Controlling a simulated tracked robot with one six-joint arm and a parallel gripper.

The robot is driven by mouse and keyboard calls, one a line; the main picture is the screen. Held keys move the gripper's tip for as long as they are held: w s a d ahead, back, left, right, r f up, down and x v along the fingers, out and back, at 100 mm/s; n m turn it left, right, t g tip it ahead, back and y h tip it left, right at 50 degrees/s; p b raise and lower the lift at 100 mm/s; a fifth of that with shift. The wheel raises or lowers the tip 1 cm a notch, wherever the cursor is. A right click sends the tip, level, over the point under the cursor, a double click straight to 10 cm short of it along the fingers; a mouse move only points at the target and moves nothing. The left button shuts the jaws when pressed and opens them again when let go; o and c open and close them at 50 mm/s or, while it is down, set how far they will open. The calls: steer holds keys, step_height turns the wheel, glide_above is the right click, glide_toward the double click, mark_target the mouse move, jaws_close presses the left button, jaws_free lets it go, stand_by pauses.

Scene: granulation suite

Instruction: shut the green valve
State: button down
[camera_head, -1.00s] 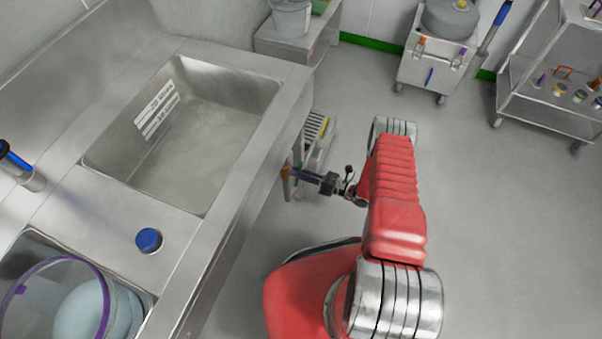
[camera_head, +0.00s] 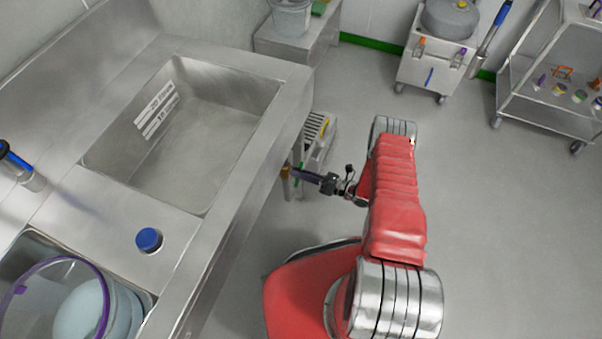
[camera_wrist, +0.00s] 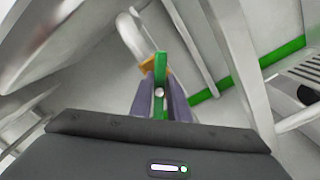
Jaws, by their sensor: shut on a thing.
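The green valve handle (camera_wrist: 160,72) is a flat green lever with a round metal bolt, in the middle of the wrist view. My gripper (camera_wrist: 162,84) is shut on the handle, with one purple-grey finger on each side of it. An orange-yellow part (camera_wrist: 147,67) and a curved pale pipe (camera_wrist: 131,36) show just behind the handle. In the head view my gripper (camera_head: 293,173) reaches in under the right edge of the sink bench, where the handle is mostly hidden.
The steel bench with its sink (camera_head: 205,135) stands at the left. A blue cap (camera_head: 148,239) sits on its top. A leg (camera_wrist: 252,75) stands close to the right of the handle. Open floor (camera_head: 500,220) lies to the right, with a trolley (camera_head: 545,105) at the back.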

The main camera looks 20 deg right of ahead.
steer(key=shift+s+f, duration=0.1)
steer(key=shift+f, duration=0.05)
stand_by(0.3)
steer(key=c, duration=1.7)
jaws_free()
steer(key=shift+d, duration=0.15)
steer(key=v, duration=1.3)
steer(key=shift+s+d, duration=0.2)
